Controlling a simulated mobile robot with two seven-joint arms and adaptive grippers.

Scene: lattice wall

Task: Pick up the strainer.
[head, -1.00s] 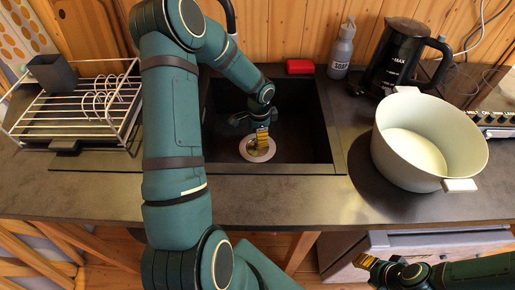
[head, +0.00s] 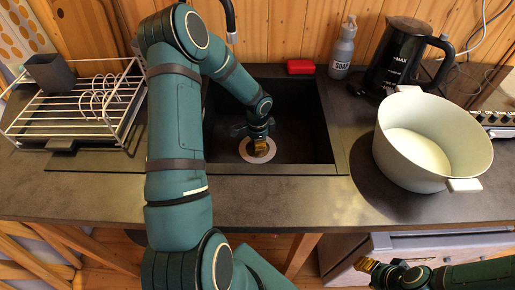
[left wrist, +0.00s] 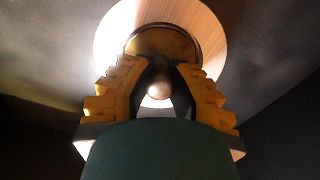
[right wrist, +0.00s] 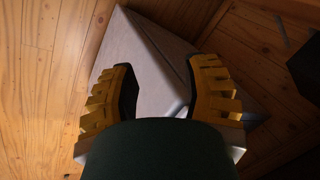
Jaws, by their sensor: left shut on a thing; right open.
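The strainer (left wrist: 158,88) sits in the drain at the bottom of the sink, and its round metal knob shows in the left wrist view. My left gripper (left wrist: 160,70) is shut on this knob, with one yellow finger on each side. In the head view my left gripper (head: 258,149) is down inside the sink at the pale drain ring (head: 245,156) and hides most of the strainer. My right gripper (head: 366,265) is open and empty in front of the counter, low at the right. It also shows open in the right wrist view (right wrist: 160,66).
The dark sink (head: 300,130) has walls around my left gripper. A white dish rack (head: 75,122) stands at left. A large pale pot (head: 455,150), a black kettle (head: 400,60), a soap bottle (head: 342,50) and a red sponge (head: 300,67) are right of or behind the sink.

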